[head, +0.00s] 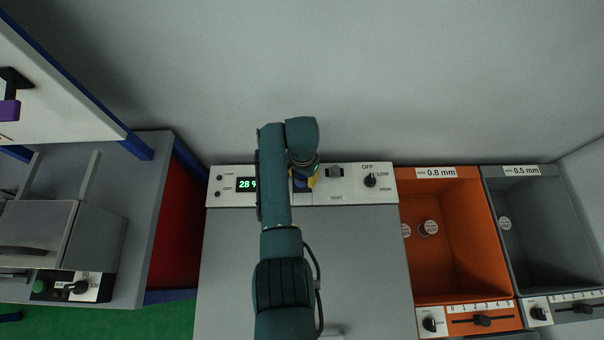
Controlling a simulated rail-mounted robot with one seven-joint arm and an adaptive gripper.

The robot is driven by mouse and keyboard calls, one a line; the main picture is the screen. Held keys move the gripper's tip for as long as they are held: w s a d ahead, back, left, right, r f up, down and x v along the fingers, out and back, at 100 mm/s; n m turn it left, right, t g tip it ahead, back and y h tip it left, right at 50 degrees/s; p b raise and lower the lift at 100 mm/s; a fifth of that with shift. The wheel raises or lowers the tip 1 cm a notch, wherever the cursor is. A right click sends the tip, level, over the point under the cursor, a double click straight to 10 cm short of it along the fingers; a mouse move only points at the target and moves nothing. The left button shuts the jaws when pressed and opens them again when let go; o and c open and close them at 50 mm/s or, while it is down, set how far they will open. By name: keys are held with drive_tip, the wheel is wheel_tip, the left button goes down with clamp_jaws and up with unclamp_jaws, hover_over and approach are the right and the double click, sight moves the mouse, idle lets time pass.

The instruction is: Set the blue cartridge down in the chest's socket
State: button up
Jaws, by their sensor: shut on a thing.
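The chest (228,270) has a grey lid and a white panel (350,197) along its back, with a green readout starting "28". My gripper (304,180) points down over the middle of this panel, largely covered by my arm. It is shut on the blue cartridge (301,185), of which only a small dark blue patch shows. The socket is not visible, and I cannot tell whether the cartridge touches the panel.
The panel has a grey switch marked VENT (335,171) and a black OFF/LOW/HIGH knob (370,180) to the right. An orange bin (465,240) and a grey bin (540,230) stand further right. A grey bench with a metal box (60,235) is left. The wall rises behind.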

drive_tip(key=shift+f, duration=0.1)
idle(0.3)
drive_tip(key=shift+f+b, duration=1.15)
drive_tip(key=shift+f, duration=0.05)
drive_tip(key=shift+f, duration=0.1)
drive_tip(key=shift+f+b, duration=0.65)
drive_tip(key=shift+f, duration=0.1)
drive_tip(key=shift+f, duration=0.15)
